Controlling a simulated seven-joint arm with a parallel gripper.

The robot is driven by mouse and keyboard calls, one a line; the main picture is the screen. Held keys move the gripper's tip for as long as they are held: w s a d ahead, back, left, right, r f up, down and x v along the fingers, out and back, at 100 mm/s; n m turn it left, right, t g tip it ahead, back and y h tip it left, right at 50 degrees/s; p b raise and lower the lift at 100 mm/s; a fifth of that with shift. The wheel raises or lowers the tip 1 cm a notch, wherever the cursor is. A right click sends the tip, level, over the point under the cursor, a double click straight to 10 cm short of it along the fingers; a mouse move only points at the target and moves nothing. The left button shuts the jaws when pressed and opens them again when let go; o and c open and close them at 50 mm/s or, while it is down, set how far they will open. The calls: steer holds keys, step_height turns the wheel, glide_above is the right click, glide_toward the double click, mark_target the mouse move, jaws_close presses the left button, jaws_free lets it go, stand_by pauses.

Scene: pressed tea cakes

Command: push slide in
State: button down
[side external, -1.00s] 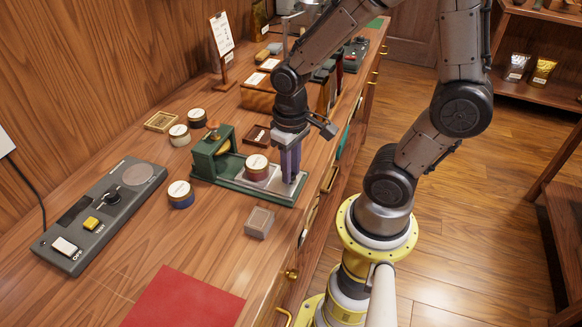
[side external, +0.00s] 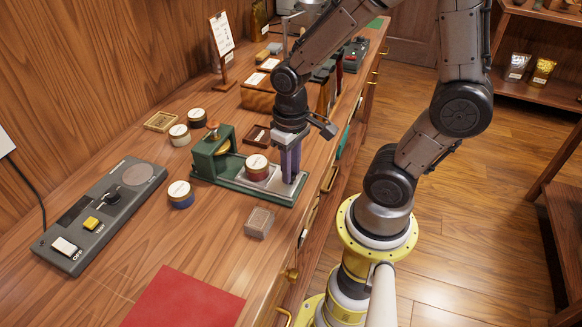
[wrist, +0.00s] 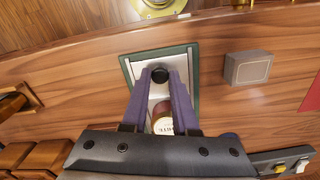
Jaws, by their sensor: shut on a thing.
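The green press (side external: 205,158) stands on the counter, with a green base running right from it. The pale metal slide (side external: 300,177) lies in this base, and part of it sticks out from under the press. A red tin with a pale lid (side external: 257,164) sits on the slide, between the press and my gripper (side external: 290,181). In the wrist view, my purple fingers (wrist: 160,76) are shut on the slide's black knob (wrist: 160,75) at its outer end. The slide (wrist: 141,66) shows around them, inside the green base (wrist: 127,68). The tin (wrist: 162,118) is partly hidden there.
A grey block (side external: 259,222) lies in front of the base. A blue tin (side external: 180,194) stands left of the press, with other tins (side external: 180,134) behind. A control panel (side external: 100,215) and a red mat (side external: 185,298) lie at the left and front. Wooden boxes (side external: 257,95) stand behind.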

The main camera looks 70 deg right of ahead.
mark_target(248, 159)
steer(key=shift+w, duration=0.15)
steer(key=w, duration=1)
steer(key=shift+w+r, duration=0.1)
steer(key=shift+w, duration=0.1)
steer(key=c, duration=0.7)
jaws_free()
steer(key=shift+c, duration=0.2)
steer(key=shift+o, duration=0.3)
steer(key=shift+s, duration=0.1)
step_height(248, 159, up, 14)
